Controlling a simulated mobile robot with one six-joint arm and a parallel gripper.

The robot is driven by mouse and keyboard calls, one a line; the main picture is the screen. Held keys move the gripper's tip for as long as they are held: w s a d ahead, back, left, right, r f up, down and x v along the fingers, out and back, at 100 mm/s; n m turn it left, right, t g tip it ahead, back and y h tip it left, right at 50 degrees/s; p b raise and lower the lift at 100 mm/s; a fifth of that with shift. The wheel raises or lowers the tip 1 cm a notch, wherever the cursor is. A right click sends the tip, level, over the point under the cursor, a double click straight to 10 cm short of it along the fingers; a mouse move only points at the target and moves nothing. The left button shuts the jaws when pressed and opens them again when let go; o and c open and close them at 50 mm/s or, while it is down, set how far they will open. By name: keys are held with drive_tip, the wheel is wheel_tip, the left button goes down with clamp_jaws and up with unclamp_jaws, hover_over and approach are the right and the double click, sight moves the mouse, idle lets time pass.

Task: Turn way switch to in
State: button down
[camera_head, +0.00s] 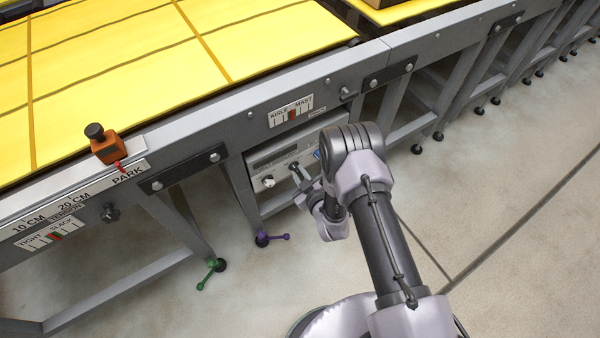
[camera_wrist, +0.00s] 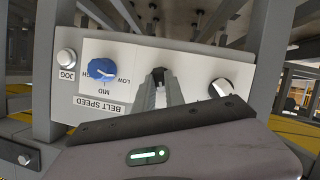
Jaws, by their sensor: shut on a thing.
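The control panel (camera_wrist: 200,70) shows upside down in the wrist view; in the head view it hangs under the yellow belt frame (camera_head: 262,165). My gripper (camera_wrist: 160,88) reaches the panel's middle and is shut on a small dark switch handle (camera_wrist: 158,74), which I take to be the way switch. The fingers hide most of it. Its label and the way it points cannot be read. In the head view my gripper (camera_head: 302,178) is at the panel front, partly hidden by my arm.
On the panel, a blue belt speed knob (camera_wrist: 102,69) and a white jog button (camera_wrist: 66,57) are left of my fingers in the wrist view. A black and white knob (camera_wrist: 221,89) is to the right. Purple (camera_head: 263,238) and green (camera_head: 212,268) foot levers stand below.

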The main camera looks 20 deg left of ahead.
drive_tip(key=shift+s+a+f+n+t+h+b, duration=0.1)
drive_tip(key=shift+n+t+h+b, duration=0.35)
drive_tip(key=shift+n+t, duration=0.85)
drive_tip(key=shift+n, duration=0.4)
drive_tip(key=c, duration=1.4)
unclamp_jaws()
